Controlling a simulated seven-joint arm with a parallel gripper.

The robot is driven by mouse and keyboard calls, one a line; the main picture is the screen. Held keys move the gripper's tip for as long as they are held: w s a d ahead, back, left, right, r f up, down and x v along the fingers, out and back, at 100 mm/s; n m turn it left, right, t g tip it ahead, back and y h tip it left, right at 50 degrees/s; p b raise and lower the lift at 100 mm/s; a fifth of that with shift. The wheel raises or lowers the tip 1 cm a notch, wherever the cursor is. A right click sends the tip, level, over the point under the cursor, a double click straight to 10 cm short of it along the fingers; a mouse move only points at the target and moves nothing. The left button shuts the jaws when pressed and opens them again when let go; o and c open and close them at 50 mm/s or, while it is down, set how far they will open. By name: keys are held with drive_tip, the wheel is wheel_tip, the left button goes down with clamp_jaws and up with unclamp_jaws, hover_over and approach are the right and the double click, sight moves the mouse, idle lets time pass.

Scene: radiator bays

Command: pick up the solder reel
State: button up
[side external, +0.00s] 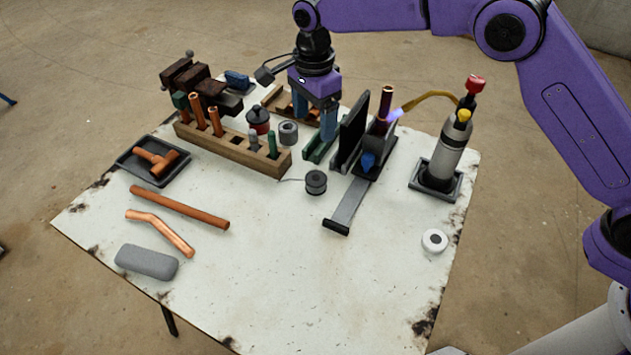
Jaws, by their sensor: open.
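The solder reel (316,182) appears to be the small dark spool standing on the white table, with a thin wire end trailing to its left. It is right of the wooden block's front end. My gripper (314,122) points down behind the reel, higher in the picture. Its two blue fingers are apart and nothing shows between them that I can tell is held. The fingertips are clear of the reel; their exact height over the table is hard to tell.
A wooden block (225,148) with copper pipes, a grey roll (288,133), a dark upright plate stand (352,130) and a torch bottle (447,155) crowd the back. Copper pipes (180,207), a grey case (147,262) and a white roll (434,240) lie nearer. The front middle is clear.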

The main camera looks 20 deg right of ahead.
hover_over(315, 178)
wheel_tip(315, 178, down, 12)
drive_tip(key=shift+w, duration=0.1)
drive_tip(key=shift+f, duration=2.6)
drive_tip(key=c, duration=1.2)
drive_tip(key=shift+c, duration=0.2)
drive_tip(key=shift+r, duration=0.15)
